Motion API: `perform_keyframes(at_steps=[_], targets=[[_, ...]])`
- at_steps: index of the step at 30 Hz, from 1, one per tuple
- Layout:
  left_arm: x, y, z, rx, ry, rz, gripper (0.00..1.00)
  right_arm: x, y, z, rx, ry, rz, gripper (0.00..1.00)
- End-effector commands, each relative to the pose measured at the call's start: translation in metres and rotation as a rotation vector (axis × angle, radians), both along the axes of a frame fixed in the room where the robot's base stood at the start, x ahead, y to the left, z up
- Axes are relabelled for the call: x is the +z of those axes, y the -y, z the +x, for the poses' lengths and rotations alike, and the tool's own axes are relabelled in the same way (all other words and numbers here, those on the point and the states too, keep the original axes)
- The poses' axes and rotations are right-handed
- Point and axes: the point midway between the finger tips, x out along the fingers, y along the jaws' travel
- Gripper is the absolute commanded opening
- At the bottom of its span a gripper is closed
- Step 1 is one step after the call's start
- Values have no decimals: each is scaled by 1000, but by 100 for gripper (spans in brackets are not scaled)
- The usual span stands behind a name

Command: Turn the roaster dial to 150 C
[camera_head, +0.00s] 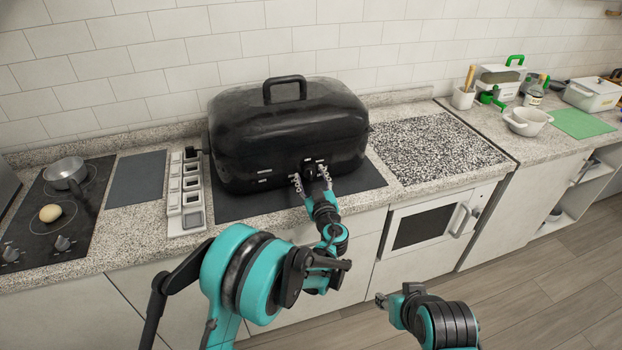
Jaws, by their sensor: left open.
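The black roaster (290,128) with a domed lid and top handle stands on a dark mat on the counter. Its dial (309,173) is on the lower front, with small white markings around it. My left gripper (311,178) is at the roaster's front, its open fingers on either side of the dial; I cannot tell whether they touch it. The dial's pointer and setting are too small to read. My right gripper (380,299) is low in front of the cabinets, away from the roaster; its fingers are too small to judge.
A speckled board (436,147) lies right of the roaster. A white bowl (527,121) stands at the right.

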Motion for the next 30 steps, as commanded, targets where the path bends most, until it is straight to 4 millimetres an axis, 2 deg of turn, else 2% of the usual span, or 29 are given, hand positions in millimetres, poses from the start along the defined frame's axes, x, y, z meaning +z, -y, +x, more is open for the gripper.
perform_keyframes(at_steps=[7,12,13,23,30], targets=[[0,0,1,0,0,0,56,0,0,0,0,0,0,40],[0,0,1,0,0,0,11,0,0,0,0,0,0,40],[0,0,1,0,0,0,6,0,0,0,0,0,0,40],[1,0,1,0,-9,26,6,0,0,0,0,0,0,40],[1,0,1,0,-46,138,6,-2,0,0,0,0,0,40]])
